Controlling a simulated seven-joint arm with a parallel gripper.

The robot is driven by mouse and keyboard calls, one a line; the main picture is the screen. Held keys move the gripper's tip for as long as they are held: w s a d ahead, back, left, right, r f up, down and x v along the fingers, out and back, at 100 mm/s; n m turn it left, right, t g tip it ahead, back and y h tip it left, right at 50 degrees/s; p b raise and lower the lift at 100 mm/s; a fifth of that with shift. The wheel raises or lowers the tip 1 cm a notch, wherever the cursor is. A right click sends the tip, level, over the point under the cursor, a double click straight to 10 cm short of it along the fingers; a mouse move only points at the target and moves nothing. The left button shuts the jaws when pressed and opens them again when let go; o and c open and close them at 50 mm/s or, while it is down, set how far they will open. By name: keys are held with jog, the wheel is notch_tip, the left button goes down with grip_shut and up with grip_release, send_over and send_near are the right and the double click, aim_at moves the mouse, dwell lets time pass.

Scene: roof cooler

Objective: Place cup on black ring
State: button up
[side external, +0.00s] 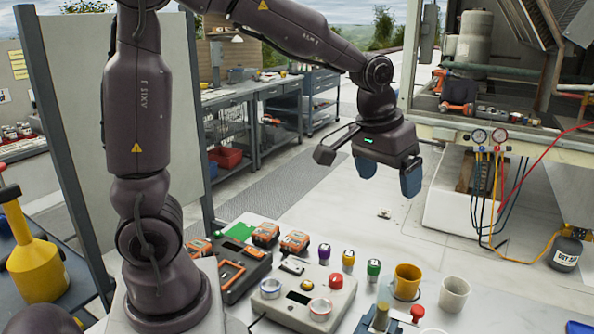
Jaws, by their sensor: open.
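A yellow-orange cup (407,281) stands upright on the white table at the right. A thin dark curve, perhaps part of a black ring, shows around its base, but I cannot tell this clearly. A white cup (454,294) stands upright just to its right. My gripper (389,178) hangs well above the table, above and behind the cups in the picture. Its two blue fingers are apart with nothing between them, and it touches neither cup.
Purple, yellow and green capped small bottles (348,261) stand left of the cups. A grey control box (303,297) with a red button is further left. A red-topped knob (417,313) stands in front of the cups. Pressure gauges with hoses (489,136) hang behind at right.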

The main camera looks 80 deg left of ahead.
jog(key=s+d+r+m+t, duration=0.1)
jog(key=s+r+m, duration=0.1)
jog(key=s, duration=0.6)
jog(key=s+d+r+m+t, duration=0.1)
jog(key=s+d+r, duration=0.1)
jog(key=s, duration=0.6)
jog(key=shift+s+m, duration=0.25)
jog(key=shift+m, duration=0.15)
